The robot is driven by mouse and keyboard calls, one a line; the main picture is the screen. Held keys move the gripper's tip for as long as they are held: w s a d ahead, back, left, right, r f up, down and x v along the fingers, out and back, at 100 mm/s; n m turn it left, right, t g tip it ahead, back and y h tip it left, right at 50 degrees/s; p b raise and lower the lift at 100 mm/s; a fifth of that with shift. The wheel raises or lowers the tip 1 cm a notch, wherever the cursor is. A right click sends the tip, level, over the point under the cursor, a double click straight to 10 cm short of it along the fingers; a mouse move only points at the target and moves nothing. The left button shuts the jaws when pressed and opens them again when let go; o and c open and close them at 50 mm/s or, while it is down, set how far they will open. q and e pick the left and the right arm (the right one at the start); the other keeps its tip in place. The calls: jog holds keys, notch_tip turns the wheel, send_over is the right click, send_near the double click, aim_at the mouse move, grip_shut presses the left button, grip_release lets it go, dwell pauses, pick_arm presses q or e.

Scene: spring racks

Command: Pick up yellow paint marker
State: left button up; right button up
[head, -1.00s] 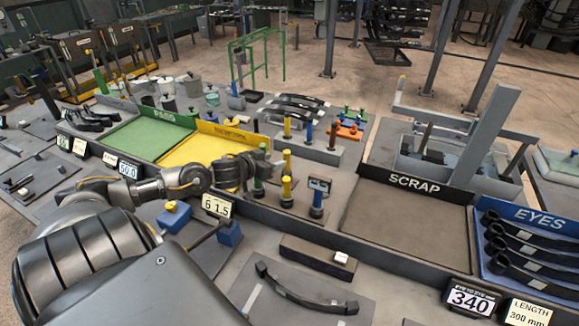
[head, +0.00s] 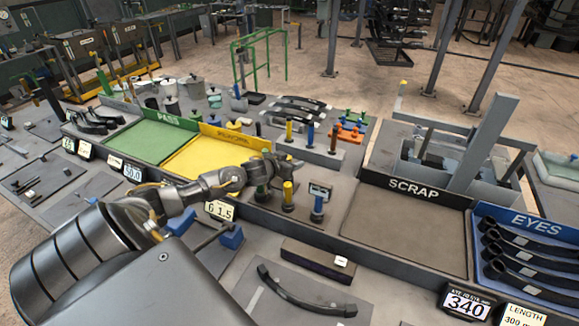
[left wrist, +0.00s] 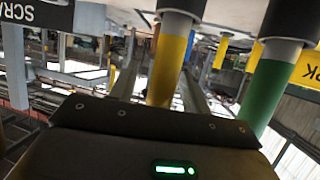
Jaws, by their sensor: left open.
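My left gripper (head: 279,168) is open at the top of the yellow marker, partly covering the green one. In the left wrist view the yellow marker (left wrist: 168,62) shows between the two open fingers (left wrist: 163,92), with the green marker (left wrist: 268,88) beside them. Whether the fingers touch the yellow marker cannot be told. My right gripper is not in view.
The yellow tray (head: 205,155) and green tray (head: 155,138) lie behind left. The scrap tray (head: 405,225) is to the right. Another yellow-topped post (head: 289,130) stands farther back. A dark curved spring (head: 300,300) lies in front.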

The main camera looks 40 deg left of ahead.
pick_arm(q)
jog(key=shift+c, duration=0.2)
jog(key=c, duration=1)
